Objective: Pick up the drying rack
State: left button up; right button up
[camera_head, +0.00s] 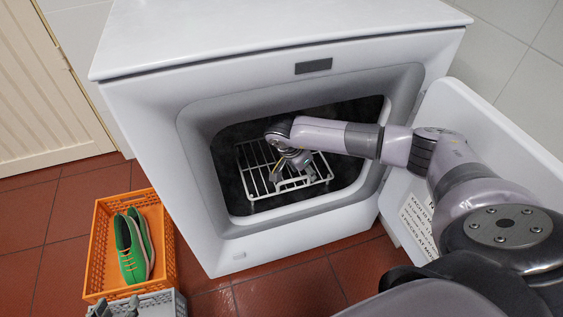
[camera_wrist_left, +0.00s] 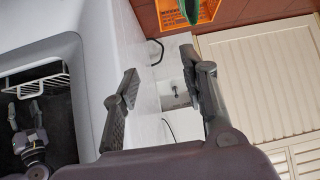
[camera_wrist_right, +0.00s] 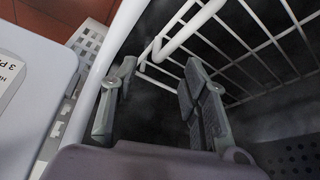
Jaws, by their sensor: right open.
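The drying rack (camera_head: 250,170) is a white wire grid inside the dark drum of the open dryer (camera_head: 290,232). My right arm reaches through the opening, and its gripper (camera_head: 290,172) is over the rack, hiding part of its middle. In the right wrist view the right gripper (camera_wrist_right: 160,75) is open, and a thick white bar of the rack (camera_wrist_right: 185,30) shows near and between its fingertips; I cannot tell if they touch. In the left wrist view the rack (camera_wrist_left: 40,84) shows at the left edge. My left gripper (camera_wrist_left: 163,90) is open and empty, outside the drum.
The open dryer door (camera_head: 495,125) stands right of the opening, close to my right arm. An orange crate (camera_head: 98,240) with green shoes (camera_head: 133,245) stands on the red tiles at left. A grey basket (camera_head: 165,303) is in front of it. A louvred door (camera_head: 45,85) is at far left.

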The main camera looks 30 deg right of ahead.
jog(key=b+x, duration=0.1)
jog(key=x, duration=0.3)
jog(key=shift+a, duration=0.1)
jog(key=shift+f, duration=0.1)
pick_arm(q)
jog(key=w+r+t, duration=0.1)
jog(key=w+d+r+t, duration=0.1)
jog(key=w+r+t+h, duration=0.1)
jog(key=w+r, duration=0.1)
jog(key=shift+d, duration=0.3)
pick_arm(e)
jog(key=shift+c, duration=0.2)
grip_shut()
